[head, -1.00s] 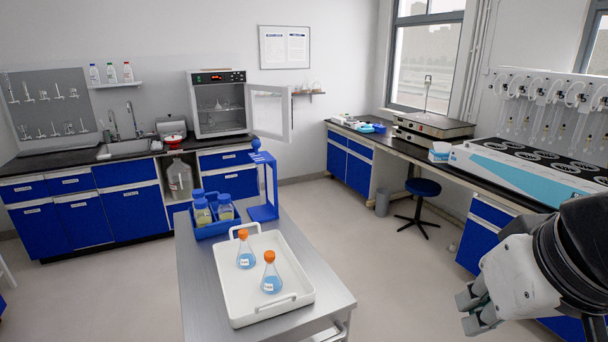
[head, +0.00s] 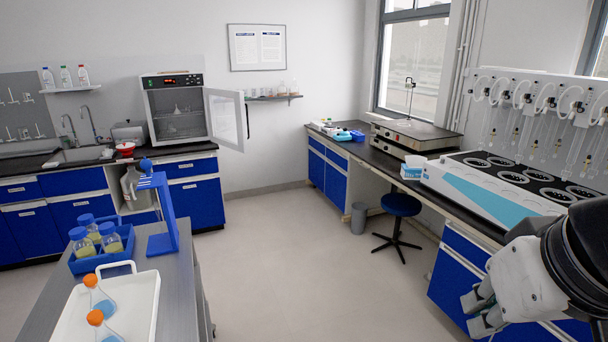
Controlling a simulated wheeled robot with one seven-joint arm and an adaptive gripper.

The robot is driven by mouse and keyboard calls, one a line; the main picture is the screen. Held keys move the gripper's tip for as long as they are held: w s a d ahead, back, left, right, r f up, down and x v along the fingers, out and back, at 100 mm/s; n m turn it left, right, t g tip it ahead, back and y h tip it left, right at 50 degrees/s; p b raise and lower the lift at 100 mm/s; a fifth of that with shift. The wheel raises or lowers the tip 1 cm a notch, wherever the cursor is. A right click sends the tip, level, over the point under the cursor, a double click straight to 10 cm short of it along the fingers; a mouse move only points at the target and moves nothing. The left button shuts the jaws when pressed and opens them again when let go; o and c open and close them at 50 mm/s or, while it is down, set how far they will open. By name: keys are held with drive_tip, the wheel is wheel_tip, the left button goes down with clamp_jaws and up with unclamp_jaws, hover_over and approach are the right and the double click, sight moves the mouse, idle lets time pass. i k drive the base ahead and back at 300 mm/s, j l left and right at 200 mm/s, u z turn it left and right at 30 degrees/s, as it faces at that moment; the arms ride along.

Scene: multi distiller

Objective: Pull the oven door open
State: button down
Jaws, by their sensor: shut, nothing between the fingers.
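The oven (head: 176,80) is a white box with a red display on the back counter, left of centre. Its door (head: 226,118) has a pale frame and a window, and stands swung open to the right. Glassware shows on the shelves inside the oven. My gripper (head: 476,312) is at the lower right, shut and empty, far from the oven and close to the camera.
A metal cart (head: 184,284) at the lower left bears a white tray (head: 142,318) with orange-capped flasks, a blue bottle rack and a blue stand. A stool (head: 401,206) stands by the right bench. The middle floor (head: 290,270) is clear.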

sight(225, 111)
drive_tip(key=i+l, duration=0.2)
drive_tip(key=i, duration=0.25)
drive_tip(key=i+l, duration=0.2)
drive_tip(key=i, duration=0.3)
drive_tip(key=i+l, duration=0.2)
drive_tip(key=i, duration=0.3)
drive_tip(key=i+l+u, duration=0.1)
drive_tip(key=i, duration=0.35)
drive_tip(key=i+j, duration=0.2)
drive_tip(key=i, duration=0.4)
drive_tip(key=i+j, duration=0.2)
drive_tip(key=i, duration=0.4)
drive_tip(key=i+j, duration=0.2)
drive_tip(key=i, duration=0.4)
drive_tip(key=i+j, duration=0.45)
drive_tip(key=i+j+u, duration=0.15)
drive_tip(key=i+j, duration=0.25)
drive_tip(key=j, duration=0.3)
